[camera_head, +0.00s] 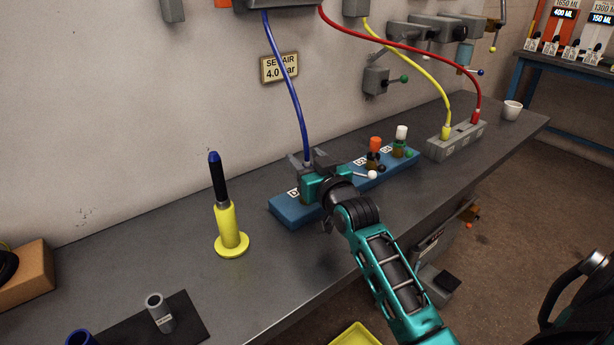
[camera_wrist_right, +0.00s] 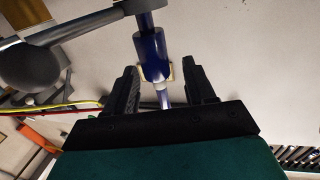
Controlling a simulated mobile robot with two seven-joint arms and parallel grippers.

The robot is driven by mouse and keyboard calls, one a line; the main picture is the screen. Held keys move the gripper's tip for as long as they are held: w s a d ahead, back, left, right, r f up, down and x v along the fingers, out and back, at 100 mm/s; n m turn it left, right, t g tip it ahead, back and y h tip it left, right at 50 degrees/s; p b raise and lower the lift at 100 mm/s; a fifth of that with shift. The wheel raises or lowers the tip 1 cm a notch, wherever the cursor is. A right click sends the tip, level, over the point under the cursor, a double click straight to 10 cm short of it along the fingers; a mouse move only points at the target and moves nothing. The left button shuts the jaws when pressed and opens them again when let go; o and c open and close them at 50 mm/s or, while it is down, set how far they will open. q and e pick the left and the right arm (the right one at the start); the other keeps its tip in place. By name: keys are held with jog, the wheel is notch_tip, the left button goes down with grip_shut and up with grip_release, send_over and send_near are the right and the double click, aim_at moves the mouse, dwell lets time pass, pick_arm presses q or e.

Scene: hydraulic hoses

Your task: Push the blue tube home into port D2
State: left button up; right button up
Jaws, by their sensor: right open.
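The blue tube (camera_head: 287,80) hangs from a grey box on the wall down to the left end of the blue port block (camera_head: 285,212). My right gripper (camera_head: 308,168) is at that end of the block, around the tube's lower end. In the right wrist view the blue tube (camera_wrist_right: 152,55) runs between the two black fingers (camera_wrist_right: 164,85), with a gap on each side. The fingers are open. The gripper hides the port there, so I cannot tell how deep the tube sits or read its full label. My left gripper is not in view.
Orange (camera_head: 376,143) and white (camera_head: 401,132) caps stand on the block's right part. A yellow stand (camera_head: 228,228) with a black, blue-tipped tool is to the left. A grey block (camera_head: 455,142) holds yellow and red tubes.

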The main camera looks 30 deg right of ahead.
jog(key=shift+c, duration=0.5)
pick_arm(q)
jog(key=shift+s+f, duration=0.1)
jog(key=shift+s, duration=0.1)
pick_arm(e)
grip_shut()
